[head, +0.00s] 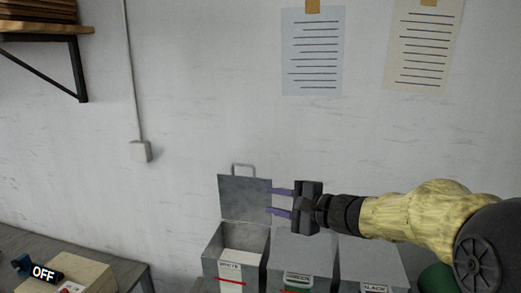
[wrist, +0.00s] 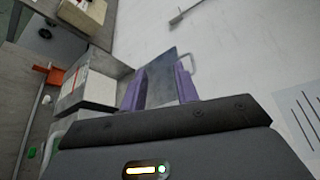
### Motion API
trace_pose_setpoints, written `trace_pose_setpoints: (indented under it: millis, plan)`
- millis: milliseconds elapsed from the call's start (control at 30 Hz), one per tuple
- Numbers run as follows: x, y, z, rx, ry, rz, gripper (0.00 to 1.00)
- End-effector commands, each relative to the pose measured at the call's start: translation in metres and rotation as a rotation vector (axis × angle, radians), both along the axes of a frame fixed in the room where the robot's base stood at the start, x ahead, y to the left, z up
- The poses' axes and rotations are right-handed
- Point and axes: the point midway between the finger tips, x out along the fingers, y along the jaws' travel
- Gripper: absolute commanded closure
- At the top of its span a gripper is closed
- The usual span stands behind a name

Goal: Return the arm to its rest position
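My gripper (head: 270,202) is at the end of my yellow-sleeved arm, which reaches in from the right in the head view. It points left, in front of the wall and above the metal bins. Its two purple fingers are apart with nothing between them; the wrist view also shows the empty gap of the gripper (wrist: 160,88). The raised lid (head: 245,197) of the left bin, with a handle on top, stands just left of the fingertips in the picture. Whether the fingers touch it I cannot tell.
The left bin (head: 212,262), labelled WHITE, is open with pale material inside. The middle bin (head: 303,248) and right bin (head: 370,260) appear closed. A bench (head: 125,270) with a box and an OFF sign (head: 43,272) is at lower left. A shelf (head: 45,28) is at upper left.

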Motion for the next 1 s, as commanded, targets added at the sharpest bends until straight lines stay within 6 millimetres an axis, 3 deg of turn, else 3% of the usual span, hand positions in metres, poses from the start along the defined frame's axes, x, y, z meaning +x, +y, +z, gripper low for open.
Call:
trace_pose_setpoints:
  millis: [367, 600, 767, 1000]
  plan:
    - [0.013, -0.016, -0.019, -0.183, -0.139, -0.124, 0.69]
    - [0.018, -0.044, -0.050, -0.465, -0.232, -0.245, 0.69]
    - [0.010, -0.065, -0.077, -0.694, -0.249, -0.280, 0.69]
    - [-0.017, -0.094, -0.122, -1.030, -0.202, -0.231, 0.69]
